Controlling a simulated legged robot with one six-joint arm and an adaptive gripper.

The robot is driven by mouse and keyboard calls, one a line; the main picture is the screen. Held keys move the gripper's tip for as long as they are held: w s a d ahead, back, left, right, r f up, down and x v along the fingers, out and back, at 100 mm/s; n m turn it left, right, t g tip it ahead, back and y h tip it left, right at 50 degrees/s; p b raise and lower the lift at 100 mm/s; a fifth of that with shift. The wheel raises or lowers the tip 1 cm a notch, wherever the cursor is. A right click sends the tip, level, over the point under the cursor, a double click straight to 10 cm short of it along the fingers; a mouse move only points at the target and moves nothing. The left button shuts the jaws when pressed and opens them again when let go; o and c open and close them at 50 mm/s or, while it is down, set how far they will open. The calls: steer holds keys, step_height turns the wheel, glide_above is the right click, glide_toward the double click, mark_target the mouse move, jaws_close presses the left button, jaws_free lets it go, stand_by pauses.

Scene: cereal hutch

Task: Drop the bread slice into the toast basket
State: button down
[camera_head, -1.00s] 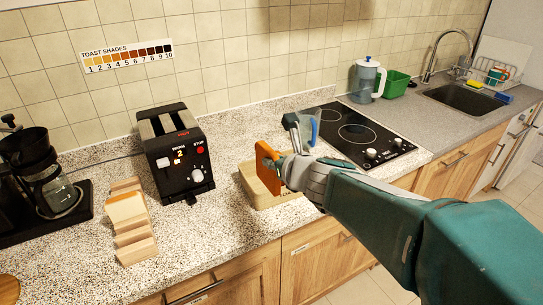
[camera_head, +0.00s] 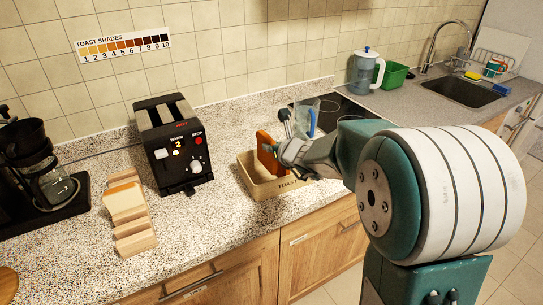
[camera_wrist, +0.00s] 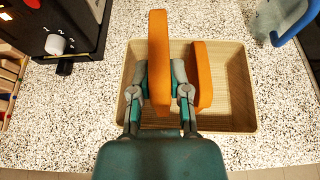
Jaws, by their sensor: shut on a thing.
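My gripper (camera_wrist: 160,95) is shut on an orange-brown bread slice (camera_wrist: 158,50), which stands upright between its fingers. The held slice also shows in the head view (camera_head: 266,148), over the toast basket. The toast basket (camera_head: 250,182) is a pale, open, rectangular box on the counter, with "TOAST" lettering on its front. In the wrist view the basket (camera_wrist: 250,100) spreads below the gripper. A second orange-brown slice (camera_wrist: 201,70) stands to the right of the held one, apparently in the basket. I cannot tell whether the held slice touches the basket.
A black toaster (camera_head: 172,148) stands left of the basket. A wooden rack (camera_head: 133,235) holding a paler bread slice (camera_head: 123,200) is further left, beside a coffee maker (camera_head: 50,190). A clear, blue-edged container (camera_head: 304,120) and the cooktop (camera_head: 345,106) lie behind and right.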

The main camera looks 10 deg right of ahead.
mark_target(272, 160)
steer(key=shift+w+d+f, duration=0.1)
steer(key=shift+w+f, duration=0.35)
steer(key=shift+f, duration=0.1)
steer(key=shift+w+d+f, duration=0.1)
steer(key=shift+w+f, duration=0.05)
steer(key=shift+f, duration=1.5)
steer(key=shift+f, duration=0.65)
steer(key=c, duration=0.6)
jaws_free()
